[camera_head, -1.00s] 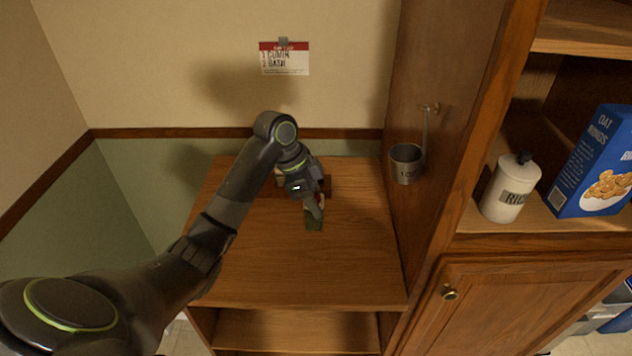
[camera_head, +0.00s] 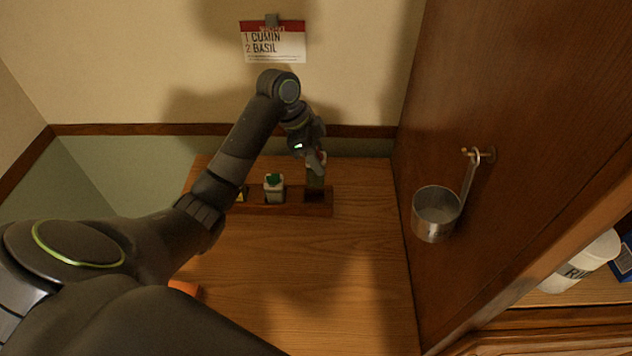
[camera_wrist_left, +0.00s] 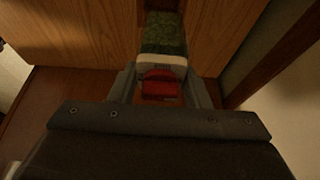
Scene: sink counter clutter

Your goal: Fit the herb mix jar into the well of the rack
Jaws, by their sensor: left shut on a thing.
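The herb mix jar (camera_head: 315,181) has green contents and, in the left wrist view, a red lid (camera_wrist_left: 160,84) above its green body (camera_wrist_left: 164,35). My left gripper (camera_head: 315,162) is shut on it near the lid. The wooden rack (camera_head: 290,209) lies along the back of the counter. The jar stands about upright at the rack's right end; its base meets the dark well area there, but I cannot tell how deep it sits. My right gripper is not in view.
A jar with a green cap (camera_head: 274,187) sits in the rack's middle, and a partly hidden yellow-marked item (camera_head: 241,195) is left of it. A metal cup (camera_head: 436,214) hangs on the cabinet side at right. An orange object (camera_head: 184,288) lies near my arm. The front counter is clear.

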